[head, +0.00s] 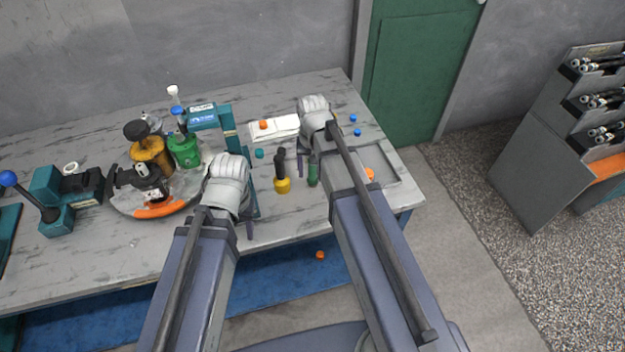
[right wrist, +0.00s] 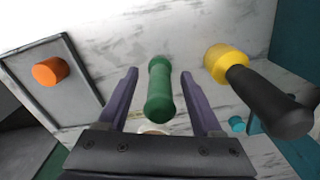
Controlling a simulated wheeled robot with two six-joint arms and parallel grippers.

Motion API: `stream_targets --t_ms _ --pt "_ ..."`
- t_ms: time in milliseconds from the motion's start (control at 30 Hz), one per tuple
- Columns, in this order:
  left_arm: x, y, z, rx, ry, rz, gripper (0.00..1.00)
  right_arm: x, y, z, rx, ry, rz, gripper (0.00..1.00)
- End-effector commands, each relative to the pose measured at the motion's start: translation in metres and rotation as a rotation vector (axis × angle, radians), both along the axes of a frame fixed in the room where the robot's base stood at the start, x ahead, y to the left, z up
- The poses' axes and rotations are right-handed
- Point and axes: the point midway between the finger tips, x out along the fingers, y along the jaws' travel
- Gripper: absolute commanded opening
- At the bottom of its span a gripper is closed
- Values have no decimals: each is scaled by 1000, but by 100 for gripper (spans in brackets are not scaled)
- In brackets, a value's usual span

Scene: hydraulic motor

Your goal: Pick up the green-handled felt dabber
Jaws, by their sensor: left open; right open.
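The green-handled felt dabber (head: 313,174) stands on the grey bench top, partly hidden by my right arm in the head view. In the right wrist view its green handle (right wrist: 160,90) shows between the two purple fingers. My right gripper (right wrist: 160,88) is open, with a finger on each side of the handle and gaps to both. I cannot tell how far the fingertips reach past it. My left gripper (head: 250,217) is open and empty near the bench's front edge, left of the dabber.
A yellow tool with a black handle (head: 282,180) stands close left of the dabber; it also shows in the right wrist view (right wrist: 232,62). A grey tray (head: 403,178) with an orange cap (head: 369,174) lies right. A round fixture (head: 118,207) with bottles stands left.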

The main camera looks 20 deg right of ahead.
Motion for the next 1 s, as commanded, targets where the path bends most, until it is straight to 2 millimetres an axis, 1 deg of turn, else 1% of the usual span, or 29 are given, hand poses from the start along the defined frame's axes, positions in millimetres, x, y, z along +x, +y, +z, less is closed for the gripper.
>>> stream_targets --t_ms 167,733,767,1000 --pt "0 0 1 0 0 0 50 0 0 1 0 0 0 66" --pt "0 0 1 0 0 0 50 0 0 1 0 0 0 2" --pt "0 0 1 0 0 0 50 0 0 1 0 0 0 0" --pt "0 0 1 0 0 0 50 0 0 1 0 0 0 0"
